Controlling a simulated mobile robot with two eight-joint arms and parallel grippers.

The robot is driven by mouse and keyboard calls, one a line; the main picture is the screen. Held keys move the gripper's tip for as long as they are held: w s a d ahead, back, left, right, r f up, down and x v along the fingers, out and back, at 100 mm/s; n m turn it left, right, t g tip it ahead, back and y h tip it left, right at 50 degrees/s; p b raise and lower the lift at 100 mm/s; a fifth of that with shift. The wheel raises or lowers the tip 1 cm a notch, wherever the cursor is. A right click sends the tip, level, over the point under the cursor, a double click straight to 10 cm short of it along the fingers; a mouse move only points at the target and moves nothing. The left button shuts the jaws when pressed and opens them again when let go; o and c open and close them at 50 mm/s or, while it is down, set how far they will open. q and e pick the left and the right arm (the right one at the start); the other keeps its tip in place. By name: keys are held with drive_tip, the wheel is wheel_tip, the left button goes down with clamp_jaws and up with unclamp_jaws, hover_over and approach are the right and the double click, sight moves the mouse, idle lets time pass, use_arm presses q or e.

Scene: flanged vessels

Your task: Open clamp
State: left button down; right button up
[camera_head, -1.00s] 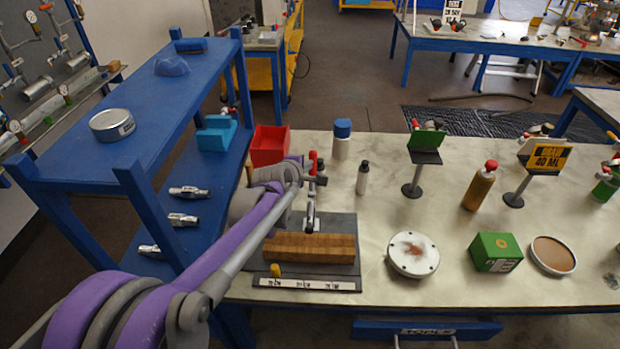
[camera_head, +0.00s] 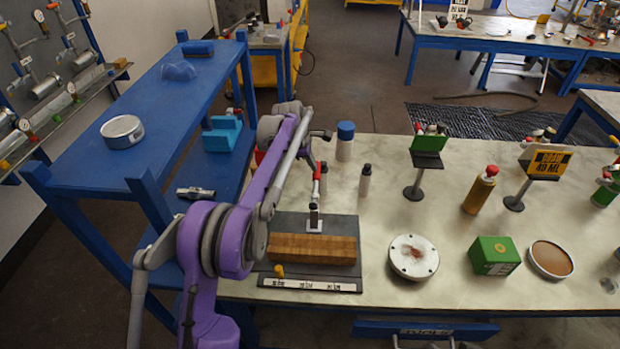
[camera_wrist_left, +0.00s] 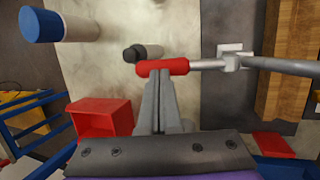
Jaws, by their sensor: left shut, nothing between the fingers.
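The clamp stands on a dark base plate (camera_head: 290,226) at the near left of the bench. Its red handle (camera_head: 317,172) stands up behind a wooden block (camera_head: 312,249). In the left wrist view the red handle (camera_wrist_left: 162,67) lies across my fingertips, with a grey rod running to a pale bracket (camera_wrist_left: 234,54) and on over the wooden block (camera_wrist_left: 283,60). My left gripper (camera_wrist_left: 163,82) is shut and empty, its tips at or against the handle; contact is hard to tell. In the head view my arm partly hides the gripper. My right gripper is out of view.
A blue-capped bottle (camera_head: 345,141) and a small dark-capped bottle (camera_head: 365,180) stand close behind the clamp. A red bin (camera_wrist_left: 103,118) is near the gripper. A blue shelf (camera_head: 100,170) is at left. A white flanged disc (camera_head: 413,257) lies right of the plate.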

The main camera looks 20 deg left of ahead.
use_arm(q)
drive_tip(key=shift+w+f, duration=0.1)
drive_tip(key=shift+f, duration=0.25)
idle(0.3)
drive_tip(key=shift+a+r, duration=0.1)
